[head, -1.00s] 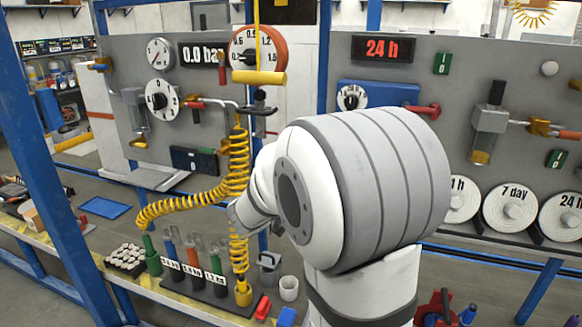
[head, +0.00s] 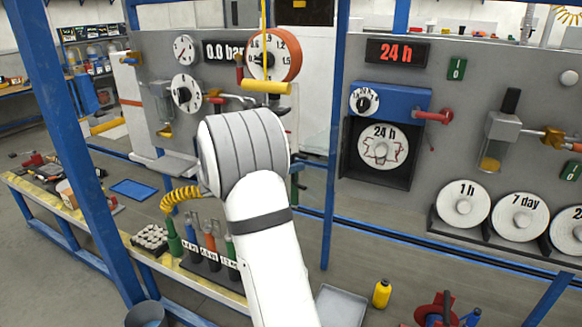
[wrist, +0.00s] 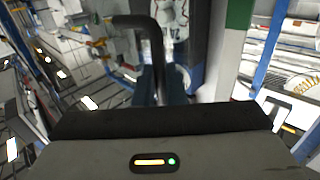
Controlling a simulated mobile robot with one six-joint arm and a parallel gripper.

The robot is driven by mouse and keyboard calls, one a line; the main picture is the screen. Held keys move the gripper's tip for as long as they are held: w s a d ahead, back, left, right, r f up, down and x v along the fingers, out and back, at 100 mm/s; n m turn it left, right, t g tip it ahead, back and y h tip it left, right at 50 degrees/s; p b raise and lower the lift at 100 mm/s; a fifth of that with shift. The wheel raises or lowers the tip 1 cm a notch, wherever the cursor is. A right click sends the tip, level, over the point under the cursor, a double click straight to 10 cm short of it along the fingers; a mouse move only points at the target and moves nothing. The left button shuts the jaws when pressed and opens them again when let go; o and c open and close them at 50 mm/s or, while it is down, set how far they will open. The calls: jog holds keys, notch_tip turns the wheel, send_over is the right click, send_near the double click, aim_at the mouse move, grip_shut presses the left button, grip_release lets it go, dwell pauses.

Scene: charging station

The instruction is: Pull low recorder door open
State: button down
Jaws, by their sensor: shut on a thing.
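The recorder has a blue upper panel (head: 410,97) with a small dial. Below it, a dark lower compartment (head: 349,165) shows a white 24 h chart disc (head: 380,148); no door covers its front. A chart with an upside-down 24 shows in the wrist view (wrist: 172,14). My gripper (wrist: 165,85) is shut on a dark bent bar (wrist: 153,45), which looks like a handle. In the head view the gripper is hidden behind my white arm, left of the recorder. The door panel itself cannot be made out clearly.
A blue post (head: 337,130) stands between my arm and the recorder. A red-ended lever (head: 435,116) sticks out at the recorder's right. Weight bottles (head: 210,240) stand on the bench below left. A yellow bottle (head: 382,293) and grey tray (head: 340,305) are at front.

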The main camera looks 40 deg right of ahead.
jog(key=shift+r, duration=0.1)
jog(key=c, duration=1.6)
grip_release()
jog(key=shift+d, duration=0.2)
jog(key=shift+c, duration=0.2)
jog(key=shift+a, duration=0.1)
jog(key=shift+w+a, duration=0.1)
jog(key=shift+a, duration=0.05)
jog(key=b+v, duration=0.2)
jog(key=v, duration=0.5)
jog(key=shift+a, duration=0.25)
jog(key=shift+w, duration=0.1)
